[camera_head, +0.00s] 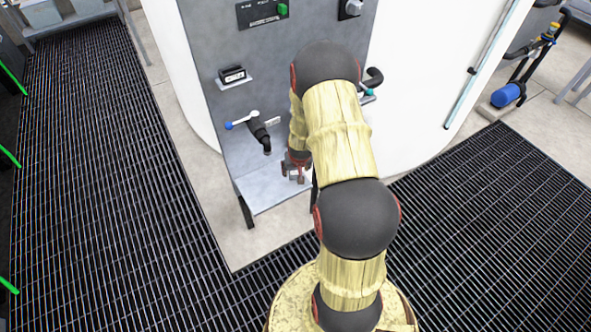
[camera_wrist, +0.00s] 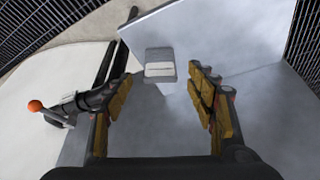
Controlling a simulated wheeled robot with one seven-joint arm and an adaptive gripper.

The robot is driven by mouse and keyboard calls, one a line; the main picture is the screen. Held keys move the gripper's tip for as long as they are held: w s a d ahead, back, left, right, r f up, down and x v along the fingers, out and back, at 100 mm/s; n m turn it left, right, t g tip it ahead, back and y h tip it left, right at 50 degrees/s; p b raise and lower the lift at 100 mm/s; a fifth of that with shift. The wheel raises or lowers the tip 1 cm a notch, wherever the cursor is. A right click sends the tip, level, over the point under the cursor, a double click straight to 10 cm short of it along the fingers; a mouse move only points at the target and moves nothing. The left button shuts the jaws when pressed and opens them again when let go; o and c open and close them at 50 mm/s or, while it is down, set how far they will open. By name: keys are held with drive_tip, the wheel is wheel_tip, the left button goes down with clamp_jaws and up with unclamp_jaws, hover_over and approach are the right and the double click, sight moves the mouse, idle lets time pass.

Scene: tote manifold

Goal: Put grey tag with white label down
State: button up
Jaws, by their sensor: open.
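The grey tag with a white label (camera_wrist: 160,66) shows in the wrist view, just beyond and between my fingertips, over the grey metal shelf (camera_wrist: 225,45) near its left edge. Whether it rests flat on the shelf is hard to tell. My gripper (camera_wrist: 163,78) is open, with a finger on each side and a visible gap to the tag. In the head view my gripper (camera_head: 297,170) is low over the shelf (camera_head: 268,190) at the foot of the grey panel. My arm hides part of that area, and the tag cannot be made out clearly there.
A black valve with a white, blue-tipped handle (camera_head: 242,121) juts from the grey panel (camera_head: 215,45), left of my gripper. A small black device (camera_head: 232,74) sits above it. An orange-knobbed lever (camera_wrist: 36,106) stands left in the wrist view. A white tank (camera_head: 425,90) is behind.

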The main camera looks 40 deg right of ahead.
drive_tip(key=p+v, duration=0.3)
drive_tip(key=v, duration=0.5)
idle(0.4)
drive_tip(key=s+a+r+g+y, duration=0.1)
drive_tip(key=s+a+g+y, duration=0.15)
drive_tip(key=s+a, duration=0.5)
drive_tip(key=s+a+r+n+t, duration=0.1)
drive_tip(key=s+a+r+n, duration=0.1)
drive_tip(key=a+r, duration=0.5)
drive_tip(key=s+a+r+n+t, duration=0.2)
drive_tip(key=a+r, duration=0.6)
drive_tip(key=r, duration=1)
drive_tip(key=s+a+r+n+t, duration=0.1)
drive_tip(key=s+a+r+n, duration=0.2)
drive_tip(key=r, duration=0.9)
drive_tip(key=s+a, duration=0.3)
drive_tip(key=a, duration=0.2)
drive_tip(key=shift+a+r, duration=0.15)
drive_tip(key=shift+r, duration=0.1)
drive_tip(key=shift+t, duration=0.25)
